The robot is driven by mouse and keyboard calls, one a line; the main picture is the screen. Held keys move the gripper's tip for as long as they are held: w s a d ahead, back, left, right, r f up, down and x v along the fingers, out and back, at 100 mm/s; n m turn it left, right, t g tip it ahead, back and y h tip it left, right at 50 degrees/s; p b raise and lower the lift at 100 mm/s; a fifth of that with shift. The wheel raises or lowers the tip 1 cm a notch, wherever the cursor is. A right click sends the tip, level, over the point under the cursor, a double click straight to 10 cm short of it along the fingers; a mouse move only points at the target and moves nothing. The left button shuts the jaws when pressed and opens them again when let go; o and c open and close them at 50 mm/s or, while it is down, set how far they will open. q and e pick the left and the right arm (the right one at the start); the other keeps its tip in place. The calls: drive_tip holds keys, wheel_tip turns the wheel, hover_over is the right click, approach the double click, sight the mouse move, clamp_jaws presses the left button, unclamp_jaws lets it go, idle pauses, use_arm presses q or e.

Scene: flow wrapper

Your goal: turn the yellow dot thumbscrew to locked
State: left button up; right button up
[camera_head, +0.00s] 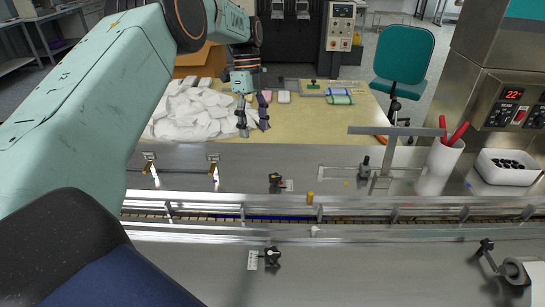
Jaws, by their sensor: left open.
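A small yellow dot (346,184) is on the steel deck, beside a slotted plate. A dark upright knob (365,165) stands just right of and behind it, next to a grey post with a crossbar; it looks like the thumbscrew, but its locked or unlocked position is too small to tell. My left gripper (253,122) hangs fingers down, open and empty, in front of the white pile, well left of the knob and apart from it. My right gripper is not in view.
A grey crossbar (400,131) on a post stands by the knob. A white cup (440,165) with red sticks and a white bin (508,167) are to the right. A black knob (275,179) and a yellow cylinder (310,198) are nearer the rail. White packs (195,112) lie behind.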

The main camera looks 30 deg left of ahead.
use_arm(q)
wheel_tip(320, 180, down, 3)
drive_tip(key=s+n+t+y+p, duration=0.1)
drive_tip(key=s+n+y+p, duration=0.15)
drive_tip(key=n+p, duration=0.2)
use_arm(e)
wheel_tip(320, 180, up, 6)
use_arm(q)
drive_tip(key=n+t, duration=0.6)
drive_tip(key=n, duration=0.7)
approach(274, 177)
drive_tip(key=b+x, duration=0.4)
drive_tip(key=x, duration=0.1)
drive_tip(key=shift+a+b, duration=0.1)
drive_tip(key=shift+b, duration=0.3)
drive_tip(key=shift+b+x, duration=1.1)
drive_tip(key=shift+x, duration=0.4)
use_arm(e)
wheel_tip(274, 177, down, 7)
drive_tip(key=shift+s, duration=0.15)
use_arm(q)
drive_tip(key=shift+r, duration=0.1)
